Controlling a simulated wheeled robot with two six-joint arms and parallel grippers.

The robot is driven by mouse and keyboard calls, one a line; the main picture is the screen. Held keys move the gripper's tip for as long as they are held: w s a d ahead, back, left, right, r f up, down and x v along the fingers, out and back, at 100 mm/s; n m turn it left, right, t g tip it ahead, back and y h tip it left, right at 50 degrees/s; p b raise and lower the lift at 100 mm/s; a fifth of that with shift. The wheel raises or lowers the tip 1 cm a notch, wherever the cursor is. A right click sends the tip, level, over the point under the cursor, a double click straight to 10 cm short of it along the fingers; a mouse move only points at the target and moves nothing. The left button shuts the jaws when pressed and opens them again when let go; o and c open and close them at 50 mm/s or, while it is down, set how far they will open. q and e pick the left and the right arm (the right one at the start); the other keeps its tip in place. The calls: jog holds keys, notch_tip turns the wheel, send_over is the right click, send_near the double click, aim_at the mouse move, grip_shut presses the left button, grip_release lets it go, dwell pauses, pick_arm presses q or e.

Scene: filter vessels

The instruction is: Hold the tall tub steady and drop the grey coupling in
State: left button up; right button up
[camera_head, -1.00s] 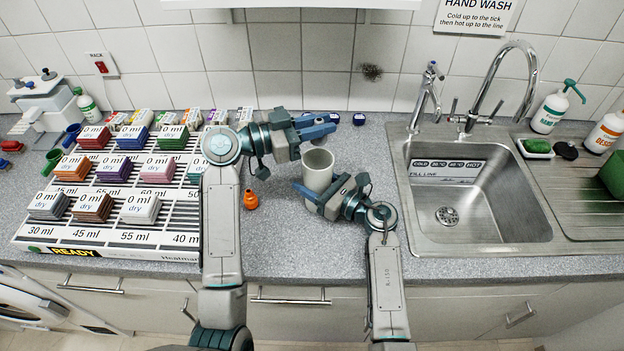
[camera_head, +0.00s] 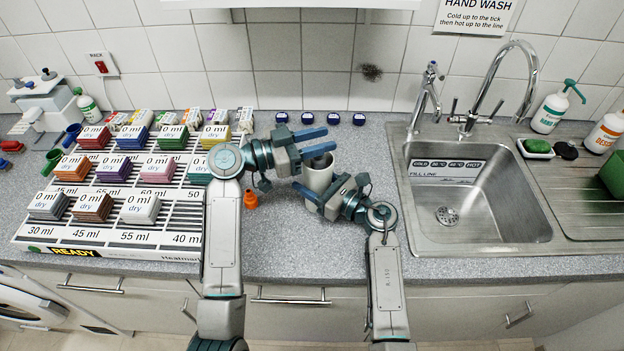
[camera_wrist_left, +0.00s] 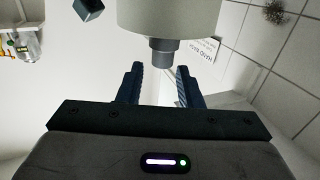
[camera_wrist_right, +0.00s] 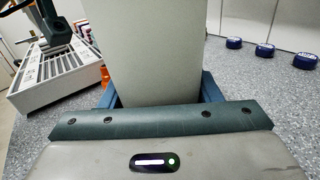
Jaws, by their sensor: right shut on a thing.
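The tall tub (camera_head: 318,178) is pale grey and stands on the worktop, mouth up, left of the sink. My right gripper (camera_head: 310,195) is shut on its side; the tub wall (camera_wrist_right: 155,50) fills the space between its fingers in the right wrist view. My left gripper (camera_head: 315,140) is open above the tub's mouth. In the left wrist view, which is upside down, the dark grey coupling (camera_wrist_left: 162,52) shows past the tub's rim (camera_wrist_left: 167,33), between the open fingers and apart from them. Its other end is hidden by the tub. I cannot make out the coupling in the head view.
A heated rack (camera_head: 105,235) with several coloured blocks is on the left. A small orange bottle (camera_head: 251,199) stands beside the tub. Several blue caps (camera_head: 308,117) line the wall. The sink (camera_head: 470,190) is on the right.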

pick_arm(q)
jog(key=shift+o, duration=0.7)
jog(key=v, duration=1.2)
pick_arm(e)
jog(key=o, duration=1.1)
jog(key=v, duration=1.2)
